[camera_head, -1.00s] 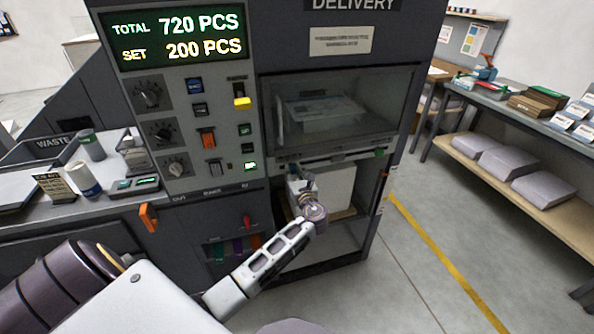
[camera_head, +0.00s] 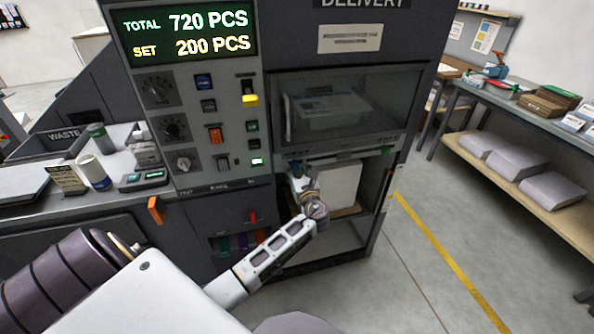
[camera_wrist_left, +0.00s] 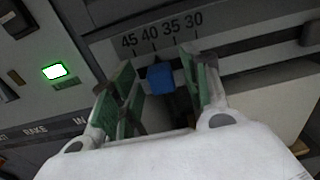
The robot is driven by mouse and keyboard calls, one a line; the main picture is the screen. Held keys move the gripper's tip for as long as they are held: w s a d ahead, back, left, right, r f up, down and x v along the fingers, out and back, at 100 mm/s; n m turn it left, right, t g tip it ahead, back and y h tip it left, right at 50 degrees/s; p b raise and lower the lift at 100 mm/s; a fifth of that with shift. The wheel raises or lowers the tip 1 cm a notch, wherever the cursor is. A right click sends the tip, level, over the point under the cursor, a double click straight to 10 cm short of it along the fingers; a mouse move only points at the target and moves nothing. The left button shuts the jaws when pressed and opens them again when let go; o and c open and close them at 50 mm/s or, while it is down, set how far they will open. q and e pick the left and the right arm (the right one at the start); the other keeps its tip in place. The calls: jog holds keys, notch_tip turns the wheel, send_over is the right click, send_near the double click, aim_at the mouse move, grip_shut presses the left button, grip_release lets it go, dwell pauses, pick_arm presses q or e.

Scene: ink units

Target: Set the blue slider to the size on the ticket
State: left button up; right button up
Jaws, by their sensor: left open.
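The blue slider (camera_wrist_left: 160,79) sits on a rail under a scale in the left wrist view, below the labels 40 and 35. I cannot tell its exact reading. My left gripper (camera_wrist_left: 158,88) is open, with one green-padded finger on each side of the slider. Contact is not clear. In the head view my left gripper (camera_head: 300,179) is at the rail under the delivery window and mostly hides the slider. The ticket, apparently the small cream card (camera_head: 67,180) on the left ledge, is too small to read. My right gripper is not in view.
The control panel (camera_head: 207,130) with knobs and switches is left of the gripper. A white stack (camera_head: 338,187) is in the bay behind the gripper. Open floor lies to the right.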

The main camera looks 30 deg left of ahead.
pick_arm(q)
jog(key=v, duration=1.2)
jog(key=shift+n, duration=0.3)
dwell(0.6)
